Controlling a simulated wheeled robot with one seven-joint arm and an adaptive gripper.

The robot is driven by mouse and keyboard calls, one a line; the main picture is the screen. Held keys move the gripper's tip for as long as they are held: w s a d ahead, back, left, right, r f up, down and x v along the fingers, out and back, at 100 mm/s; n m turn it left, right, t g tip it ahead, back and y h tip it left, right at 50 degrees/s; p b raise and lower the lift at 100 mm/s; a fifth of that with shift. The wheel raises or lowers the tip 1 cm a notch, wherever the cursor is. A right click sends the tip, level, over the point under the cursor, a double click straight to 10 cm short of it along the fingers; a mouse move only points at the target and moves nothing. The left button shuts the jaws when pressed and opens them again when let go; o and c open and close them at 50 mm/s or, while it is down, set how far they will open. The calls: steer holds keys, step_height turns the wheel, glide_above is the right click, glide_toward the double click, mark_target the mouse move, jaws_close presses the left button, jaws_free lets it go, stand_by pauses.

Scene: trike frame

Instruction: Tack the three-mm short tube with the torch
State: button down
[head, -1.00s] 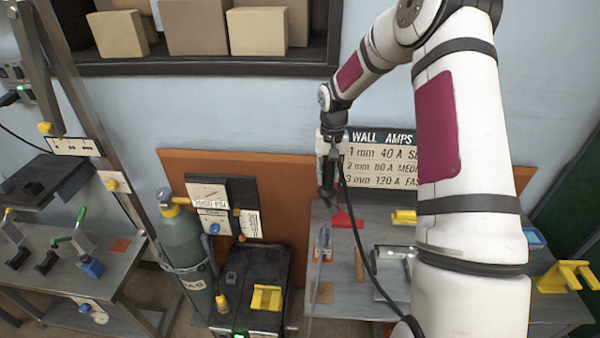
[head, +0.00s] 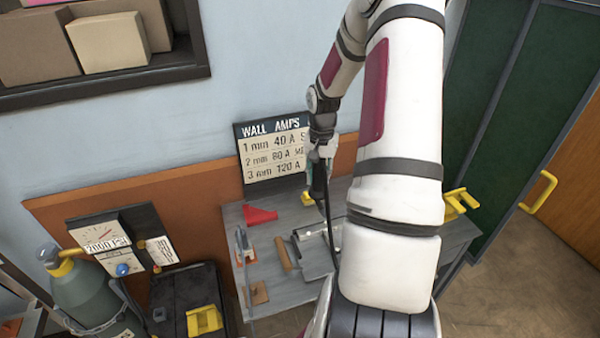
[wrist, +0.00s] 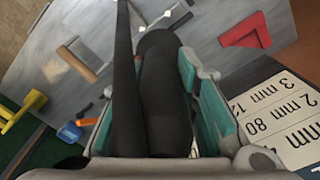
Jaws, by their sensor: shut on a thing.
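My gripper (head: 322,150) is shut on the black torch (head: 318,182), which points down over the bench. In the wrist view, the torch's dark body (wrist: 165,95) lies between the teal finger pads, with a black cable beside it. Below and left of the torch in the head view, a pale metal tube (head: 308,233) lies at a grey plate (head: 313,262). I cannot tell which tube has the three-mm wall. The torch tip's gap to the work is hidden.
A wall amps chart (head: 273,150) stands behind. The black welder box (head: 190,295) and gas cylinder (head: 85,290) are at left. A yellow bracket (head: 460,202) is at right.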

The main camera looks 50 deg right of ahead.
mark_target(320, 191)
steer(key=shift+s+d, duration=0.2)
steer(key=shift+f+b, duration=1.15)
steer(key=shift+f, duration=1.75)
steer(key=shift+s+a+f, duration=0.1)
steer(key=shift+a+f, duration=0.05)
steer(key=shift+f, duration=0.25)
stand_by(0.9)
steer(key=shift+r, duration=0.1)
steer(key=shift+r+p, duration=1.4)
steer(key=shift+r, duration=2.1)
